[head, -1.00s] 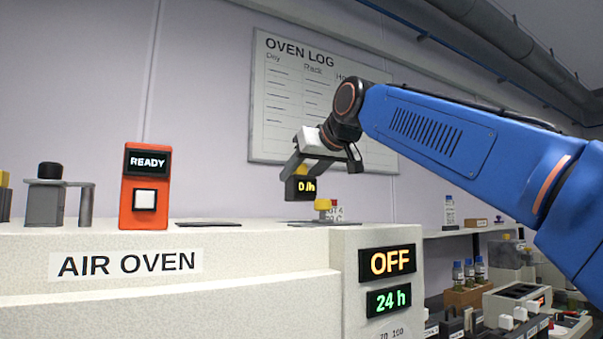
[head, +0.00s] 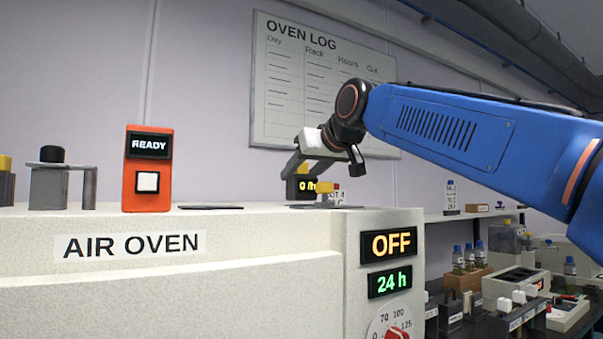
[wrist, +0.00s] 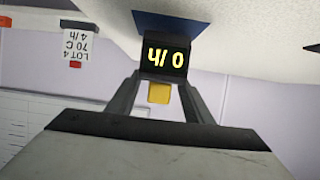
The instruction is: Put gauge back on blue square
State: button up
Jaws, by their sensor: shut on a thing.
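The gauge (head: 300,187) is a small black block with a lit yellow readout and a yellow top. My gripper (head: 303,168) is shut on it and holds it upright, low over the right part of the air oven's top. In the upside-down wrist view the gauge (wrist: 163,52) sits at the tips of my gripper (wrist: 160,85), its readout reading "0 /h". The blue square (wrist: 200,25) shows on the white top right behind and around the gauge's base. Whether the base touches it I cannot tell. The square is not clearly visible in the head view.
The air oven (head: 220,250) has OFF and 24 h displays. An orange READY box (head: 147,170) and a grey fixture (head: 60,182) stand on its left. A flat dark plate (head: 210,207) lies between. A lot card (wrist: 82,47) and a small yellow piece (head: 323,187) are near the gauge.

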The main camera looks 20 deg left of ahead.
jog(key=shift+f, duration=0.1)
jog(key=shift+f, duration=0.45)
jog(key=o, duration=1.3)
jog(key=shift+o, duration=0.2)
jog(key=shift+r, duration=0.1)
jog(key=shift+r, duration=2.95)
jog(key=shift+s+d, duration=0.1)
